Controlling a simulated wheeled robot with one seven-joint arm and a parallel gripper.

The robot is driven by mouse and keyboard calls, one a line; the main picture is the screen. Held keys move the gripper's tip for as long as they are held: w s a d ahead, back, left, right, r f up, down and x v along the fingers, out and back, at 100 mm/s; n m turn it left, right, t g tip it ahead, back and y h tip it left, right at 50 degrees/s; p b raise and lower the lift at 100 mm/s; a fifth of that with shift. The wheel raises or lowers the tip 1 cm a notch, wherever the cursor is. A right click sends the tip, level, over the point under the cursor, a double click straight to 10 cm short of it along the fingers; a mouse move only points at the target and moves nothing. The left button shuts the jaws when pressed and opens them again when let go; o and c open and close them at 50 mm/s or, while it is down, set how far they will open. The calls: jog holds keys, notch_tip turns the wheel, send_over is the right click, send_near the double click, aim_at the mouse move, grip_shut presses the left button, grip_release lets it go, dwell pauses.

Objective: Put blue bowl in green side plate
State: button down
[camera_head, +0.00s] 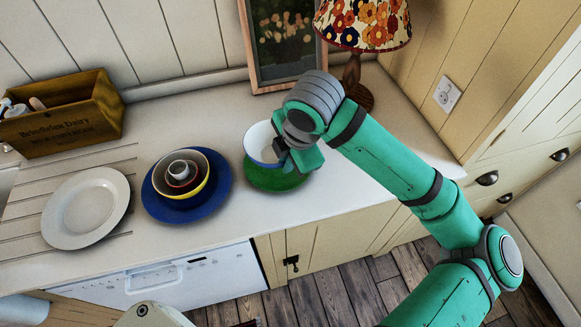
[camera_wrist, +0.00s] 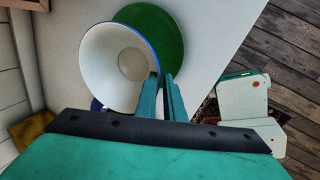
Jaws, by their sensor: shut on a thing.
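The blue bowl (camera_head: 262,146), white inside with a blue rim, is over the back part of the green side plate (camera_head: 276,180) on the counter. My gripper (camera_head: 290,158) is shut on the bowl's right side. In the wrist view my gripper (camera_wrist: 161,82) has its fingers at the rim of the bowl (camera_wrist: 105,62). The green plate (camera_wrist: 168,30) shows beyond the bowl there, partly covered by it. I cannot tell whether the bowl touches the plate or is held just above it.
A blue plate (camera_head: 217,190) with nested bowls stands left of the green plate, and a white plate (camera_head: 87,208) lies farther left. A wooden crate (camera_head: 66,117) is at the back left. A picture frame (camera_head: 250,48) and a flowered lamp (camera_head: 362,24) stand behind my gripper.

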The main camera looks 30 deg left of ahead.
jog(key=shift+w+a+f, duration=0.1)
jog(key=shift+w+f, duration=0.7)
jog(key=shift+f, duration=0.25)
jog(key=shift+w+f, duration=0.15)
jog(key=shift+f, duration=1.5)
jog(key=shift+f, duration=0.25)
jog(key=c, duration=1.8)
grip_release()
jog(key=shift+c, duration=0.2)
jog(key=shift+r, duration=0.5)
jog(key=v, duration=1.1)
jog(key=shift+r, duration=0.25)
jog(key=shift+s, duration=0.25)
